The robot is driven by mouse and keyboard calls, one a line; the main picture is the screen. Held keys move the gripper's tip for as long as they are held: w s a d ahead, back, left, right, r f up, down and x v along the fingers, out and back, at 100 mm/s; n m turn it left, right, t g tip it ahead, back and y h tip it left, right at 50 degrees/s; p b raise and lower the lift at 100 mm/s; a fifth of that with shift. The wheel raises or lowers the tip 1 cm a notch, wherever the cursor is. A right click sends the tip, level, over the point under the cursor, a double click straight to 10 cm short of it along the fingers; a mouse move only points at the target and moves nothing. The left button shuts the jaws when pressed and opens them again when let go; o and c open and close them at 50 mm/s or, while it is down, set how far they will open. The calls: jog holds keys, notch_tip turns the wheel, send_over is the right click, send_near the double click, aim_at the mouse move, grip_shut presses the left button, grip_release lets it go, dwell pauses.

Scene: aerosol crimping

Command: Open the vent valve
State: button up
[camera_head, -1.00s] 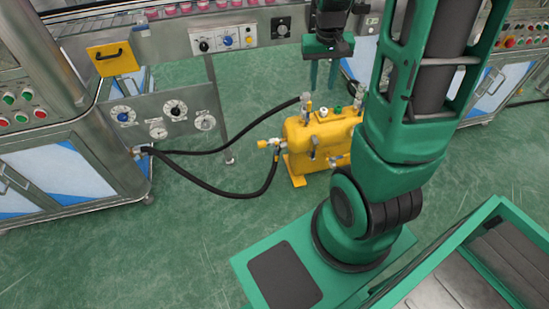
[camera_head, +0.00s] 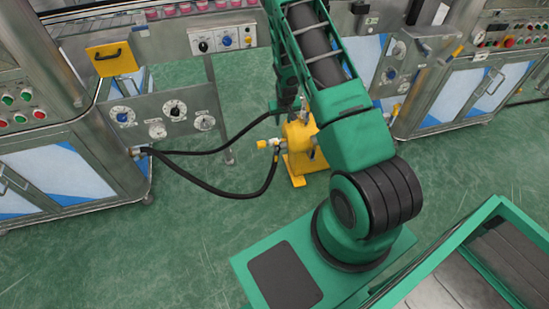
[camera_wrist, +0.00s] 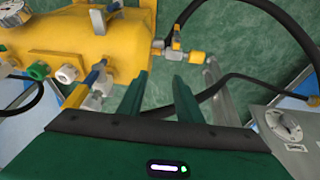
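A yellow tank (camera_head: 301,148) stands on the floor, partly hidden behind my arm. In the wrist view the tank (camera_wrist: 60,42) bears several fittings. A side valve (camera_wrist: 176,50) with a yellow end cap sticks out of its end. On its top are a valve with a blue handle (camera_wrist: 95,76), a white knob (camera_wrist: 67,74) and a green knob (camera_wrist: 38,70). I cannot tell which fitting is the vent valve. My gripper (camera_wrist: 158,92) is open, with nothing between its fingers. It points down over the tank's end, close beside the blue-handled valve. In the head view my gripper (camera_head: 287,105) is small and partly hidden.
A black hose (camera_head: 205,187) runs from the tank's side valve to the left machine. Another black hose (camera_head: 215,149) runs above it. A steel panel with dials (camera_head: 165,117) stands left. A steel post (camera_head: 219,115) stands between. Green floor is free in front.

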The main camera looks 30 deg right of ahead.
jog(key=t, duration=0.1)
send_near(276, 154)
jog(key=f, duration=0.1)
jog(key=shift+n+y, duration=0.3)
jog(key=x, duration=1.1)
jog(key=shift+w+d+f, duration=0.15)
jog(key=shift+w+d, duration=0.05)
jog(key=shift+d, duration=0.15)
grip_shut()
jog(key=shift+a, duration=0.1)
